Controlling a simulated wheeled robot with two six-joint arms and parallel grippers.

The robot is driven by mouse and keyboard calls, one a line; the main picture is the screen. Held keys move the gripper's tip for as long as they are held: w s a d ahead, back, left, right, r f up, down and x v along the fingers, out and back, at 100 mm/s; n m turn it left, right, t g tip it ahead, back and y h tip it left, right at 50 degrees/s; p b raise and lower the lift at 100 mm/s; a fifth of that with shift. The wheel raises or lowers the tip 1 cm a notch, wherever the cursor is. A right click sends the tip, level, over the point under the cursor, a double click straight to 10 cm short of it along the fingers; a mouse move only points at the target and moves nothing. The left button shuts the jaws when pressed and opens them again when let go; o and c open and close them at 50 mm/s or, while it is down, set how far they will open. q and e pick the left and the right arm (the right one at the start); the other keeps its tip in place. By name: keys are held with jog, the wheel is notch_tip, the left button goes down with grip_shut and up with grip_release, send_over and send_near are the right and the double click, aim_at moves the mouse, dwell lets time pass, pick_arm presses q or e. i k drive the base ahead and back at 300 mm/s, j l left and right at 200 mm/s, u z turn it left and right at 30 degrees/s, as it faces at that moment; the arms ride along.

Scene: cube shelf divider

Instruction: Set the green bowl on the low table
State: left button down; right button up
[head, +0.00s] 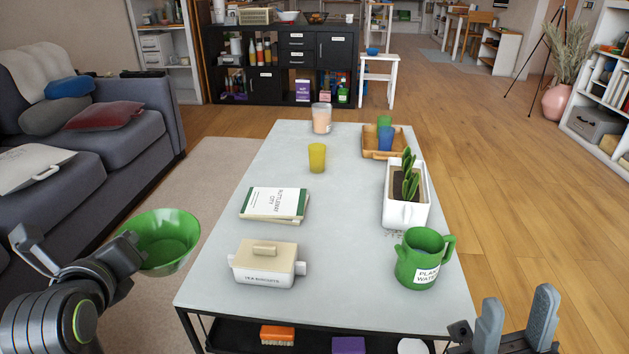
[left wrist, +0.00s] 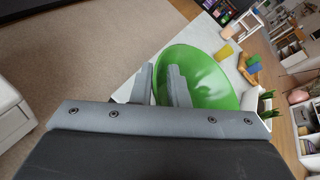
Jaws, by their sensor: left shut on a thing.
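The green bowl (head: 163,241) is held in the air at the left of the low table, over the rug side, with its open side up and tilted toward me. My left gripper (head: 133,245) is shut on its near-left rim. In the left wrist view the green bowl (left wrist: 205,75) fills the space beyond the fingers of my left gripper (left wrist: 162,85). The low table (head: 335,230) has a light grey top. My right gripper (head: 515,318) is empty at the lower right, beyond the table's right edge, with its two fingers apart.
On the table stand a lidded box (head: 266,265), books (head: 274,204), a yellow cup (head: 317,158), a candle glass (head: 321,118), a wooden tray (head: 370,152) with cups, a white planter (head: 405,212) and a green watering pot (head: 421,260). The table's centre is clear. A sofa (head: 95,120) stands left.

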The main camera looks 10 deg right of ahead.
aim_at(335, 199)
jog(key=i+z, duration=0.1)
jog(key=z, duration=0.4)
jog(key=i+z, duration=0.1)
jog(key=z, duration=0.35)
jog(key=i+j+z, duration=0.1)
jog(key=z, duration=0.4)
jog(key=i+j, duration=0.5)
jog(key=j, duration=0.2)
jog(key=z, duration=0.05)
